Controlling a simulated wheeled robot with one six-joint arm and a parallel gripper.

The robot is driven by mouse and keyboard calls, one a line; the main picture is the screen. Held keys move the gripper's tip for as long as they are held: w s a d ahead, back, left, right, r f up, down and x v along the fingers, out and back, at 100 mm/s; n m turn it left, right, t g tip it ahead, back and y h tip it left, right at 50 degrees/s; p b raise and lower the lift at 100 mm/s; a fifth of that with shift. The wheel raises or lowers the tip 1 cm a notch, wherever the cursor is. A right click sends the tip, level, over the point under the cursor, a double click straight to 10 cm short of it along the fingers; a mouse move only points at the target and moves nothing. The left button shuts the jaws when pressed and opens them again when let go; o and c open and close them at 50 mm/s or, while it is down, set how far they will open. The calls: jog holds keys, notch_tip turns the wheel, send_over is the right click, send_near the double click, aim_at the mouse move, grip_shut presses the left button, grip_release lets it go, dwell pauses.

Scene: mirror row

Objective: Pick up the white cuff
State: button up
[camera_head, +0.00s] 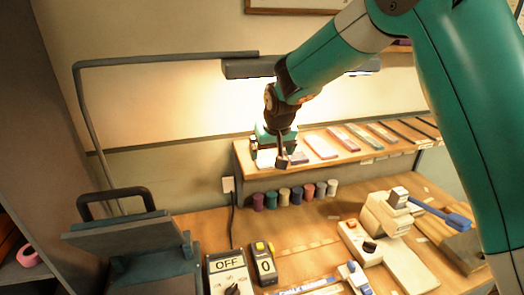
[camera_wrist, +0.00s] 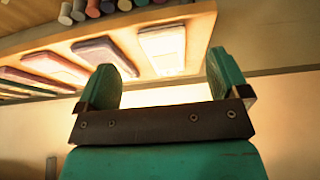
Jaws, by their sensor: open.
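The white cuff (camera_wrist: 164,46) is a flat pale piece lying on the wooden shelf, at the end of a row of flat coloured pieces. In the wrist view it lies beyond and between my fingertips, with a clear gap to the left finger. My gripper (camera_wrist: 162,72) is open with nothing between its green fingers. In the head view my gripper (camera_head: 274,152) is over the left end of the shelf. A white patch of the cuff (camera_head: 266,159) shows below it, partly hidden by the fingers.
A purple piece (camera_wrist: 104,55) lies beside the cuff, then pink ones. Several coloured cylinders (camera_head: 297,195) stand below the shelf (camera_head: 385,155). A lamp bar (camera_head: 247,68) hangs behind my arm. A white device (camera_head: 388,213) and an OFF switch box (camera_head: 229,274) stand on the bench.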

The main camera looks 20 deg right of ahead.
aim_at(268, 165)
jog(key=shift+p+x, duration=1.6)
jog(key=shift+x, duration=1.2)
jog(key=shift+s+a, duration=0.1)
jog(key=shift+s, duration=0.05)
jog(key=shift+c, duration=0.2)
jog(key=c, duration=1)
